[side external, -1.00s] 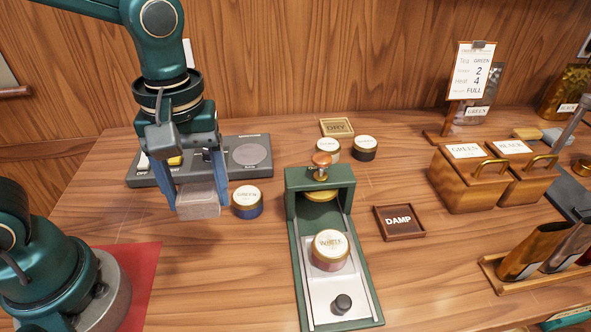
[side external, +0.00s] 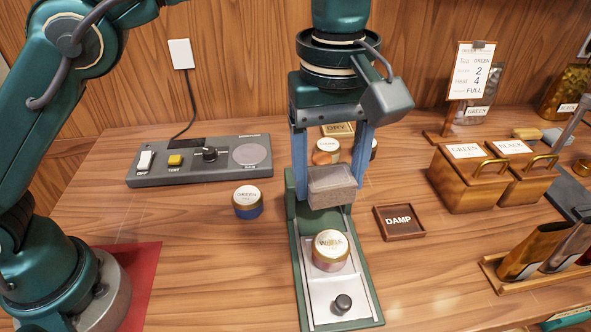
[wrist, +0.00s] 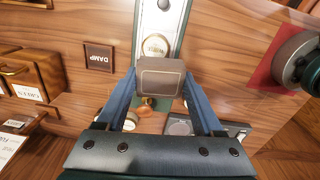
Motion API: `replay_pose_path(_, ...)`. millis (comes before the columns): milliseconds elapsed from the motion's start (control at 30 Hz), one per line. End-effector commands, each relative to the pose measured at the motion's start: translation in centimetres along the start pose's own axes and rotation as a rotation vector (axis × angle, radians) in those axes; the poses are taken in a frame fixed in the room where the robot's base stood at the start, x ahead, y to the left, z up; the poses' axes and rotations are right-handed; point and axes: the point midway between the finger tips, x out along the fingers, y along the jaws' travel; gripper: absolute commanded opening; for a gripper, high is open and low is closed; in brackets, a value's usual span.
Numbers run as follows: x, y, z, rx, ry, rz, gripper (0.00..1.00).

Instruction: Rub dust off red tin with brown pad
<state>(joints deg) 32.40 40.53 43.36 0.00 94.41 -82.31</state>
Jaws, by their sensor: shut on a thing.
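My gripper (side external: 332,178) is shut on the brown pad (side external: 334,192), a greyish-brown block with a paler top, held between the two blue fingers. It hangs above the green press, behind and above the red tin, apart from it. The red tin (side external: 330,256) stands upright on the metal slide of the press, with a gold lid labelled WHITE and a dull pinkish-red side. In the wrist view the pad (wrist: 161,82) is between the fingers and the tin (wrist: 156,46) shows just beyond it. Dust on the tin is too small to make out clearly.
The green press (side external: 300,285) is partly hidden behind the pad. A blue GREEN tin (side external: 247,203) stands left of it, a DAMP tray (side external: 399,222) right. A control box (side external: 200,160) lies behind left; wooden boxes (side external: 470,180) stand right.

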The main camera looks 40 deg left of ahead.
Motion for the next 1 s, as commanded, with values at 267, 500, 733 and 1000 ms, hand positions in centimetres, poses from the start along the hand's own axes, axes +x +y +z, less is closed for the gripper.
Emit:
replay_pose_path(267,2.5,1.1,2.9,0.081,-0.005,-0.03,0.24)
replay_pose_path(500,3.6,1.0,3.1,0.087,-0.006,-0.032,0.24)
replay_pose_path(733,5.6,0.9,3.1,0.086,-0.006,-0.033,0.24)
replay_pose_path(1000,8.1,0.8,3.1,0.086,-0.006,-0.032,0.24)
